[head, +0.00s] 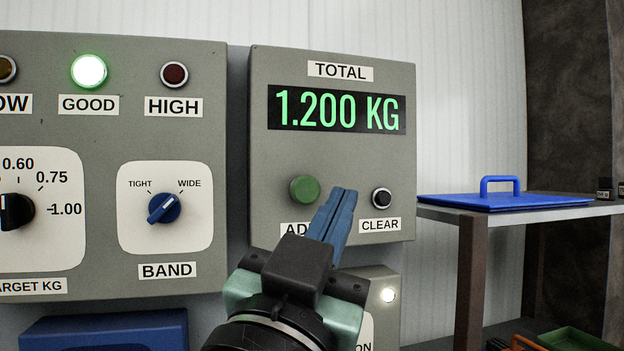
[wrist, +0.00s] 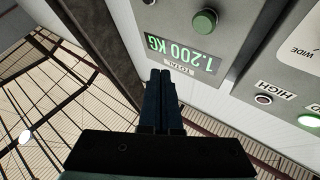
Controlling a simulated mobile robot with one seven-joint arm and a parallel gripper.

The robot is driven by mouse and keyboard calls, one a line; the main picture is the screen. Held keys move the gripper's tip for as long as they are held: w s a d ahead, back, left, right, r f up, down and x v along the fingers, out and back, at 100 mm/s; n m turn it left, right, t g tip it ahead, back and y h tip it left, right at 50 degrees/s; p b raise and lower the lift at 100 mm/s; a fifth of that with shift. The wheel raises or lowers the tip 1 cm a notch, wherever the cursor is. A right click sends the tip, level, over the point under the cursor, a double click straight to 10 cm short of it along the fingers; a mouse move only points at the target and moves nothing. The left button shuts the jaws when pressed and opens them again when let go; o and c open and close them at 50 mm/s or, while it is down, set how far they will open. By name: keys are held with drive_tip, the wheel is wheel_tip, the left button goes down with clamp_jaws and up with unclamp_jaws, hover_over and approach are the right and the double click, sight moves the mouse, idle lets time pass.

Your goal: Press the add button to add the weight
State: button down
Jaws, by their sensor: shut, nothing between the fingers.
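The green add button (head: 304,190) is on the grey total panel (head: 275,65), above the partly hidden "ADD" label (head: 293,229). The display (head: 337,110) reads 1.200 KG in green. The dark clear button (head: 381,197) is to the right. My gripper (head: 344,194) is shut and empty, with its blue fingertips between the two buttons in the head view. I cannot tell whether it touches the panel. In the wrist view the add button (wrist: 204,23) shows upside down, above and right of my gripper (wrist: 161,72), apart from the fingertips.
Left is another grey panel (head: 110,135) with a lit GOOD lamp (head: 89,72), an unlit HIGH lamp (head: 174,74) and a BAND knob (head: 164,208). At right, a shelf (head: 440,212) holds a blue lid (head: 505,201). A lit lamp (head: 388,295) sits below the total panel.

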sight(310, 202)
drive_tip(key=shift+w, duration=0.1)
drive_tip(key=shift+w+a+b, duration=0.1)
drive_tip(key=shift+w+a, duration=0.35)
drive_tip(key=shift+w, duration=0.9)
drive_tip(key=shift+w+a+b, duration=0.15)
drive_tip(key=shift+w+a, duration=0.3)
drive_tip(key=shift+w, duration=0.95)
drive_tip(key=shift+w+a+b, duration=0.1)
drive_tip(key=shift+w+a, duration=0.35)
drive_tip(key=shift+w, duration=0.9)
drive_tip(key=shift+w, duration=0.15)
drive_tip(key=shift+w+a, duration=0.15)
drive_tip(key=shift+w, duration=0.1)
drive_tip(key=shift+w+a+b, duration=0.15)
drive_tip(key=shift+w+b, duration=0.35)
drive_tip(key=shift+s, duration=0.1)
drive_tip(key=shift+s+d, duration=0.3)
drive_tip(key=shift+s, duration=0.45)
